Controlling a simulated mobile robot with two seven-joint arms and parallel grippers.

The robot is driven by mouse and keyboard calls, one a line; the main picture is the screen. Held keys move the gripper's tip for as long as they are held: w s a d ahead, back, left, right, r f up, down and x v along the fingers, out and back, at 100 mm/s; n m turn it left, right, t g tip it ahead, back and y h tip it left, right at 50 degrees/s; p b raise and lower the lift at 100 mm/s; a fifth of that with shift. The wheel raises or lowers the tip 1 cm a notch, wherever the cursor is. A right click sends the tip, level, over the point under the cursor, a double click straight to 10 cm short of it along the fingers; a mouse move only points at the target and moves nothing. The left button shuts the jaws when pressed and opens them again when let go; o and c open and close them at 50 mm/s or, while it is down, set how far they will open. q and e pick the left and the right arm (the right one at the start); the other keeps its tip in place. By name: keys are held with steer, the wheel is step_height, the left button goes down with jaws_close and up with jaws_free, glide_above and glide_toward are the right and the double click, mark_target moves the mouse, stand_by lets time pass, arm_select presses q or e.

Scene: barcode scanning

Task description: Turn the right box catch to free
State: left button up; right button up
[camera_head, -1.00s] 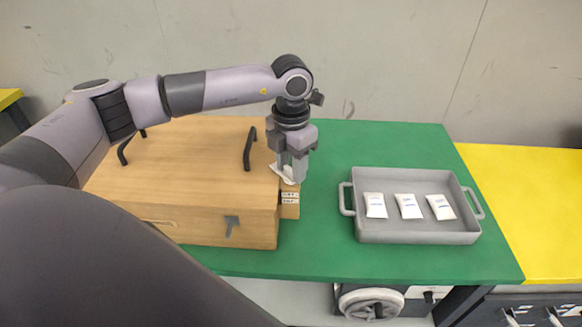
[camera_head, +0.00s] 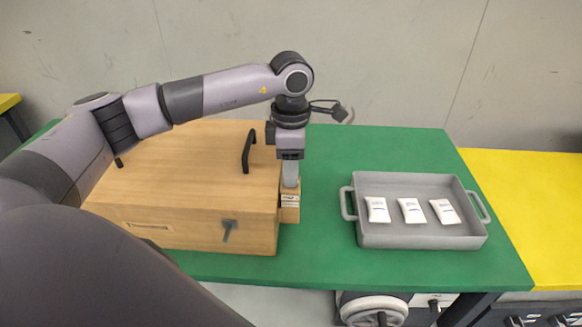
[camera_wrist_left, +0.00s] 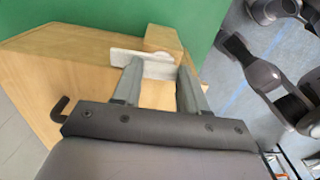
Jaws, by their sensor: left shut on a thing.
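The wooden box (camera_head: 190,190) stands on the left of the green table, with its lid down. The right catch is a pale flat bar (camera_wrist_left: 150,64) on the block at the box's right side. It shows in the left wrist view and is mostly hidden in the head view. My left gripper (camera_head: 290,184) points straight down over that block. In the left wrist view its two fingers (camera_wrist_left: 158,80) are on the bar, one on each side, and shut on it. My right gripper is not in view.
Another grey catch (camera_head: 229,230) sits on the box's front face. A dark handle (camera_head: 249,150) stands up from the lid. A grey tray (camera_head: 420,241) with 3 white packets stands to the right. The green table (camera_head: 325,195) is clear between box and tray.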

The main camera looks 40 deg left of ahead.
arm_select(q)
steer(key=shift+r+m, duration=0.1)
steer(key=shift+m, duration=0.2)
steer(key=o, duration=1.1)
steer(key=shift+c, duration=0.2)
step_height(320, 180, up, 6)
steer(key=shift+r, duration=0.55)
